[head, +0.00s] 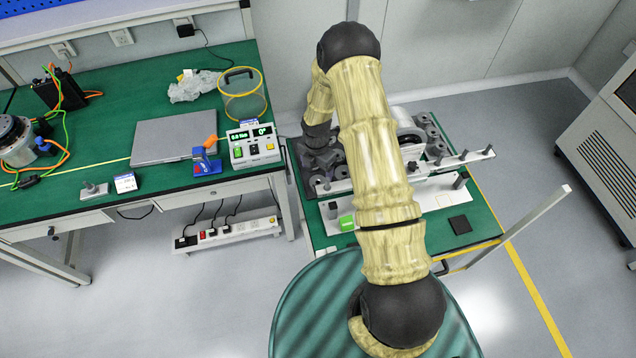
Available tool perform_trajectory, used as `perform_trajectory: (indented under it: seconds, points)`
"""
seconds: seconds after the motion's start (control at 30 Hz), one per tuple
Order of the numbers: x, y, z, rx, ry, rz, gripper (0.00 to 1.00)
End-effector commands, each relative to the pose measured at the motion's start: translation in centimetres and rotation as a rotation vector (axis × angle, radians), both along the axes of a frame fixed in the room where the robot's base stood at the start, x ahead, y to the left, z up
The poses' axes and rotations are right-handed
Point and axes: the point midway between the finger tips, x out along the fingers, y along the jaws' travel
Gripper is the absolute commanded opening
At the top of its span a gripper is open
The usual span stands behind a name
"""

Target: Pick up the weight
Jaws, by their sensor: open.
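My arm bends over the green-topped low bench, and my gripper (320,172) is the dark shape at its left side. It points down among dark grey parts, and its fingertips are hard to tell from them. It reads as open, with nothing visibly held. Several round dark grey pieces that look like weights (437,150) stand on the bench to the right of my arm. My arm hides the middle of the bench, so I cannot tell whether a weight is between the fingers.
A white rail with upright pegs (462,156) crosses the bench. A workbench (90,200) on the left carries a grey laptop-like slab (180,138) and a control box (253,145).

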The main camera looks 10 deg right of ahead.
Motion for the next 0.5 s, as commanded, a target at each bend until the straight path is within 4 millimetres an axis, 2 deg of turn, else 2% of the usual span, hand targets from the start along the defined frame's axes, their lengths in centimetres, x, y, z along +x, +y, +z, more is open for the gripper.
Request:
perform_trajectory:
  seconds: [0.27, 0.5]
  points:
    - [-0.3, 0.0, -0.9, 0.0, 0.004, 0.001, 0.77]
    - [-0.8, -0.3, -3.7, 0.0, 0.003, 0.0, 0.77]
